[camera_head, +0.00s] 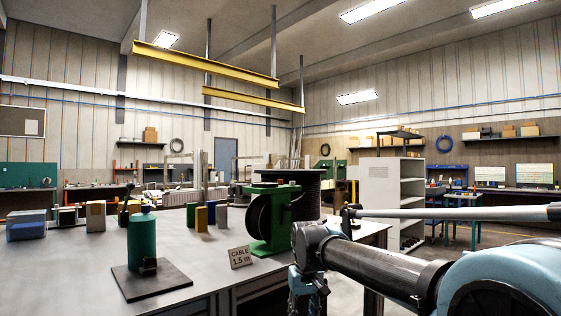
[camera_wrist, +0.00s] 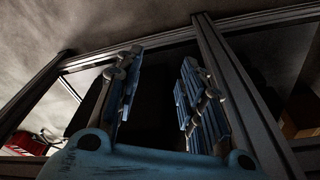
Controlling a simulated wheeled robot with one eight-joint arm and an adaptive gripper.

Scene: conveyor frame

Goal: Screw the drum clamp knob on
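A black cable drum (camera_head: 259,222) stands upright in a green stand (camera_head: 270,240) near the right end of the grey table in the head view. I cannot make out the clamp knob with certainty in either view. My gripper (camera_head: 307,288) points down by the table's right front edge, right of and nearer than the stand; the arm hides part of that area. In the wrist view my gripper (camera_wrist: 157,100) has its two blue-padded fingers wide apart. Nothing is seen held between them; behind them is a dark area.
The grey table (camera_head: 205,262) bears a teal cylinder (camera_head: 142,240) on a dark plate (camera_head: 160,284), a "CABLE 1.5 m" sign (camera_head: 241,257), and several small coloured blocks (camera_head: 209,214). A white shelf unit (camera_head: 381,186) stands behind my arm. Metal frame bars (camera_wrist: 240,95) show in the wrist view.

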